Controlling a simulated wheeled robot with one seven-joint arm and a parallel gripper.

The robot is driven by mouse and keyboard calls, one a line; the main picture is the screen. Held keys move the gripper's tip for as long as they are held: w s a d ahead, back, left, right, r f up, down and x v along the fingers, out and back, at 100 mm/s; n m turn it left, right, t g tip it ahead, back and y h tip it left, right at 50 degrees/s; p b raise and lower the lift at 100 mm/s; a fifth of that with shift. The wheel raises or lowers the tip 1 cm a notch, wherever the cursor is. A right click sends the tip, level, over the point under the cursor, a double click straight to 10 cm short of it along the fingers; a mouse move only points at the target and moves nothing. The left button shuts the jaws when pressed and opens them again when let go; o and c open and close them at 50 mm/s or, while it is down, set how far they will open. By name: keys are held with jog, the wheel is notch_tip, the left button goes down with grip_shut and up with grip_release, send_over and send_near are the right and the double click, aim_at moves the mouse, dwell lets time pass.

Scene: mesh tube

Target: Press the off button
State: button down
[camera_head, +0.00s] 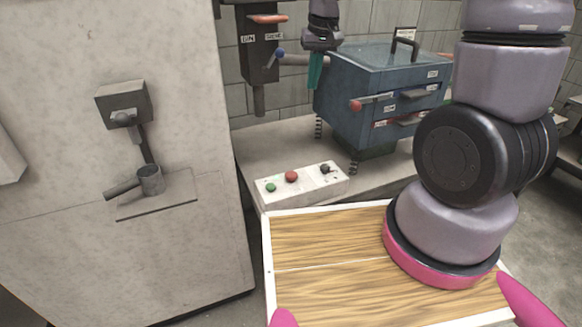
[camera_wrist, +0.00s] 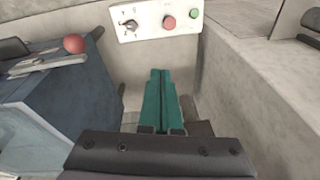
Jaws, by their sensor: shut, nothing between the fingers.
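A pale control box (camera_head: 303,189) lies on the grey machine bed, with a green button (camera_head: 271,187), a red button (camera_head: 291,176) and a black knob (camera_head: 325,169) on its top. My gripper (camera_head: 313,86) points down above and behind the box, beside the blue machine, clear of the buttons. Its teal fingers (camera_wrist: 160,73) are together and empty.
The blue machine (camera_head: 352,100) with levers and springs stands right of my gripper. A dark lever unit (camera_head: 257,60) hangs to its left. A large pale cabinet (camera_head: 60,230) fills the left. Space above the control box is clear.

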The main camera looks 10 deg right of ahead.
aim_at(291, 174)
jog(key=a+f+n+g, duration=0.1)
jog(key=a+f, duration=0.1)
jog(key=f, duration=0.5)
jog(key=w+a+f+n+g+h, duration=0.1)
jog(key=a+f, duration=0.2)
jog(key=f, duration=0.4)
jog(key=shift+w+a+f, duration=0.15)
jog(key=shift+a+f, duration=0.1)
jog(key=shift+f, duration=0.1)
jog(key=shift+f, duration=0.1)
notch_tip(291, 174, down, 14)
jog(key=shift+r, duration=0.1)
